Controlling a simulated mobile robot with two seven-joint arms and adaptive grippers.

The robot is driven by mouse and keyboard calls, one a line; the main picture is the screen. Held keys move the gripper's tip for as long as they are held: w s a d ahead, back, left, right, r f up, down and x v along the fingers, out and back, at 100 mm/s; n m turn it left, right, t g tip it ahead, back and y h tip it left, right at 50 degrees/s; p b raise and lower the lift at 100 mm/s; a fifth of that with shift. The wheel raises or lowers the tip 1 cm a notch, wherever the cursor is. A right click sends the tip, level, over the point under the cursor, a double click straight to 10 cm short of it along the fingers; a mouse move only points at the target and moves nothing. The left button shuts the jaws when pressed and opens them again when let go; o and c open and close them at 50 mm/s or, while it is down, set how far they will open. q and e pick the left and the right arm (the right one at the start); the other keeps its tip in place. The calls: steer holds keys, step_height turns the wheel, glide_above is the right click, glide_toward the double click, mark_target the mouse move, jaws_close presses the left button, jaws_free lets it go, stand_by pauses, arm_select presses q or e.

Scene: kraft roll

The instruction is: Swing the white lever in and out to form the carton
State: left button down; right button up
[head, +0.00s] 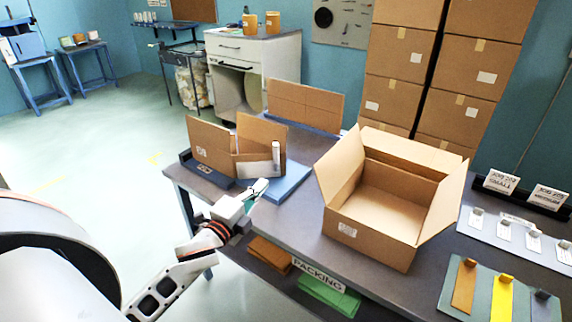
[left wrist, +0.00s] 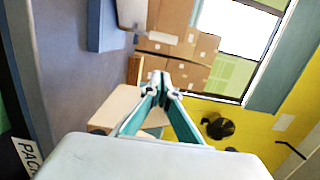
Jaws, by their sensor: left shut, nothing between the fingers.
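A partly formed brown carton (head: 238,148) stands with raised panels on a blue base (head: 285,184) at the table's left end. A white upright piece (head: 276,156), which looks like the lever, stands at the carton's right front side. My left gripper (head: 262,187) is at the table's front edge, just below and in front of the carton, apart from the white piece. In the left wrist view its fingers (left wrist: 160,88) are shut with nothing between them. A pale piece at the top of that view is too cropped to identify. My right gripper is not in view.
A large open carton (head: 375,228) stands on the table to the right. Colored samples (head: 464,287) lie at the far right. A flat brown panel (head: 304,106) stands behind the small carton. Stacked boxes (head: 398,83) rise behind the table. A lower shelf holds folded sheets (head: 330,294).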

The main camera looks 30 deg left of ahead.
arm_select(q)
steer(key=w+a, duration=0.3)
steer(key=w, duration=0.9)
steer(key=shift+w+a, duration=0.3)
